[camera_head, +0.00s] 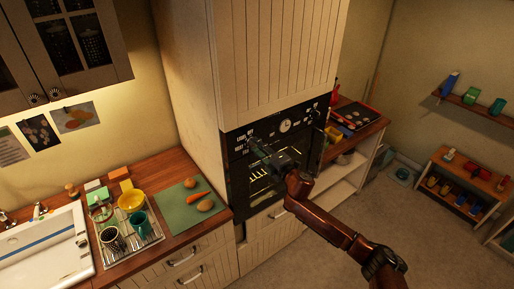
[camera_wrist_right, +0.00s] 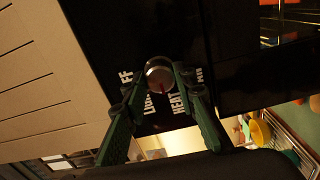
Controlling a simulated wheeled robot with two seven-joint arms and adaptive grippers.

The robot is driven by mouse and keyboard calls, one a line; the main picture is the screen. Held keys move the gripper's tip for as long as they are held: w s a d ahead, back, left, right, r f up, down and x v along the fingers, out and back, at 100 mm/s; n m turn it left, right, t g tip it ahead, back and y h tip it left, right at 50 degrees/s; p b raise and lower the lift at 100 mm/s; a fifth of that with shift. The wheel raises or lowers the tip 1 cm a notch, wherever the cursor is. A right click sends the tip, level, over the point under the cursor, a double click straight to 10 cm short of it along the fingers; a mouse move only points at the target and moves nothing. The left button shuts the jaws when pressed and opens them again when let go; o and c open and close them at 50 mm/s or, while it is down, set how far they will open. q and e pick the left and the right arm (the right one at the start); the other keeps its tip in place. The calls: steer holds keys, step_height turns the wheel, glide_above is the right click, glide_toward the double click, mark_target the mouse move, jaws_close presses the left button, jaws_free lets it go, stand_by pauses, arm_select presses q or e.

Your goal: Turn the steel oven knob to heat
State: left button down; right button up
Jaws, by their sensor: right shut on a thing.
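The oven (camera_head: 237,172) is built into a tall cream cabinet, with a black control panel and a white clock dial (camera_head: 285,126). In the right wrist view, the round steel knob (camera_wrist_right: 159,73) sits on the black panel with white labels around it, including LIGHT and HEAT. A small red mark on the knob faces down in that picture, roughly between those two labels; its exact setting is hard to tell. My right gripper (camera_wrist_right: 156,82) is shut on the knob, one green finger on each side. In the head view my right gripper (camera_head: 256,147) reaches the panel's left part and hides the knob. My left gripper is not in view.
A wooden counter (camera_head: 160,262) left of the oven holds a dish rack, a green board (camera_head: 180,217) with vegetables, and a sink (camera_head: 45,255). Right of the oven is another counter (camera_head: 372,118) with items on it. The floor (camera_head: 330,262) in front looks clear.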

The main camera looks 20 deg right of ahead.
steer(key=shift+n, duration=1.1)
steer(key=o, duration=1.1)
steer(key=v, duration=1.2)
